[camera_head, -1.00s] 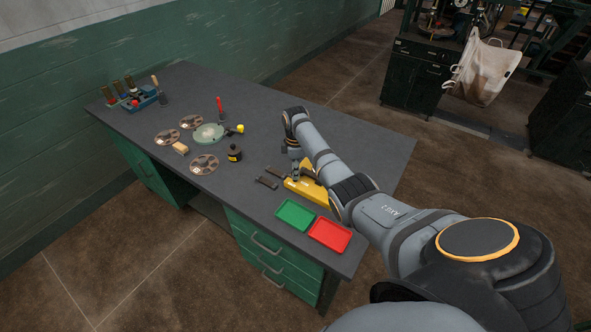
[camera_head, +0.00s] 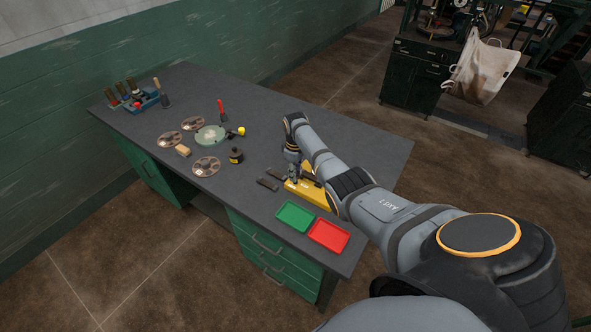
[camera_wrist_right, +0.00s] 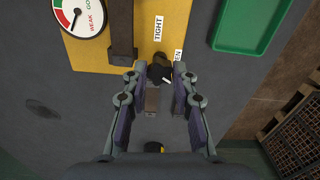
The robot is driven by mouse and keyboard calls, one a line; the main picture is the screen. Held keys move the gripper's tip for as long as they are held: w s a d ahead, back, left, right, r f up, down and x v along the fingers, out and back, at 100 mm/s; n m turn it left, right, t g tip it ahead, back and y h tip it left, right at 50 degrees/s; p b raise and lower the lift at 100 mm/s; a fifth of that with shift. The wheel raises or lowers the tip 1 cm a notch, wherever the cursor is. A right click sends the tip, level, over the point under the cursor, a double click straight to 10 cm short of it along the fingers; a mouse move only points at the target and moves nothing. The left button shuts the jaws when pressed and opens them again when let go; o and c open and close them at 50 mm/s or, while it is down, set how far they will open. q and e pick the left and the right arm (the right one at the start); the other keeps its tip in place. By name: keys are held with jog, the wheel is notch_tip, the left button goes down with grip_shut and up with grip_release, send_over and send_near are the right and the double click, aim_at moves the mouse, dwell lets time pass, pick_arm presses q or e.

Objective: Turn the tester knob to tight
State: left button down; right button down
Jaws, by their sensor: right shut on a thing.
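The yellow tester (camera_head: 311,194) lies near the front right of the bench, partly hidden by my right arm. In the right wrist view the tester (camera_wrist_right: 88,52) shows a round gauge (camera_wrist_right: 78,14) marked WEAK and GOOD, and a dark bar. A TIGHT label (camera_wrist_right: 158,28) and a partly hidden label ending in EN (camera_wrist_right: 178,56) sit by the dark knob (camera_wrist_right: 160,69). My right gripper (camera_wrist_right: 160,76) is shut on the knob, a finger at each side; it also shows in the head view (camera_head: 293,178). A white mark on the knob points toward the lower right. My left gripper is out of view.
A green tray (camera_head: 295,216) and a red tray (camera_head: 328,235) lie at the bench's front edge. Dark bars (camera_head: 268,184) lie left of the tester. The back right of the bench is clear.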

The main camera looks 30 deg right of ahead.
jog(key=m+p, duration=0.1)
jog(key=m, duration=0.4)
jog(key=shift+p, duration=0.3)
jog(key=m+p, duration=0.1)
jog(key=m, duration=0.5)
jog(key=shift+m, duration=0.4)
jog(key=c, duration=1.1)
grip_release()
jog(key=shift+o, duration=0.2)
jog(key=shift+r, duration=0.1)
notch_tip(320, 180, up, 12)
